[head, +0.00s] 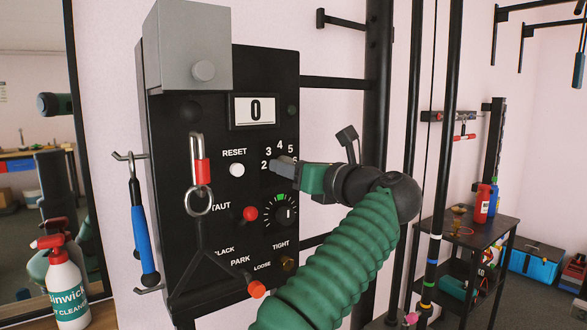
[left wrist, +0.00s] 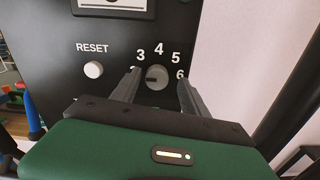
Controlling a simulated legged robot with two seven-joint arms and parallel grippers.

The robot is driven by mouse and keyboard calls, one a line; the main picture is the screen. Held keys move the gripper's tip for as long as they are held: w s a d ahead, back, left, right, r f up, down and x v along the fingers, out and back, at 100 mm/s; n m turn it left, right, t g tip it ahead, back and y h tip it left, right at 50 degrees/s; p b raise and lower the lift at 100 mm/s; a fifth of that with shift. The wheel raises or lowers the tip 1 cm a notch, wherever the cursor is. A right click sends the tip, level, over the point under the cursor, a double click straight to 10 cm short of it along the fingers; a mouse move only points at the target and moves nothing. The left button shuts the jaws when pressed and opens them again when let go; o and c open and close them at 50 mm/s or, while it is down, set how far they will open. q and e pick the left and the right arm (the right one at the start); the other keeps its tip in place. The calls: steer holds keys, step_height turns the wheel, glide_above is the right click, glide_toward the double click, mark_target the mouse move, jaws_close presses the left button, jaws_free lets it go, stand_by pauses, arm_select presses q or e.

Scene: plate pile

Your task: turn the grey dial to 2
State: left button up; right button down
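The grey dial (left wrist: 157,77) is a round knob on the black panel (head: 220,125), with the numbers 3, 4, 5 and 6 showing around it in the left wrist view. The 2 shows in the head view, left of my fingertips. I cannot tell for sure which number the dial points at. My left gripper (left wrist: 160,80) is open, with one finger on each side of the dial and small gaps beside it. My right gripper is not in view.
Below my gripper is a black gauge (head: 280,212) with a green mark. Black rack posts (head: 378,90) stand at right.

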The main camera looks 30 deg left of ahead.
arm_select(q)
steer(key=shift+s+d+r, duration=0.1)
steer(key=shift+s, duration=0.1)
steer(key=v, duration=1.6)
steer(key=shift+d+p, duration=0.3)
steer(key=shift+d, duration=0.05)
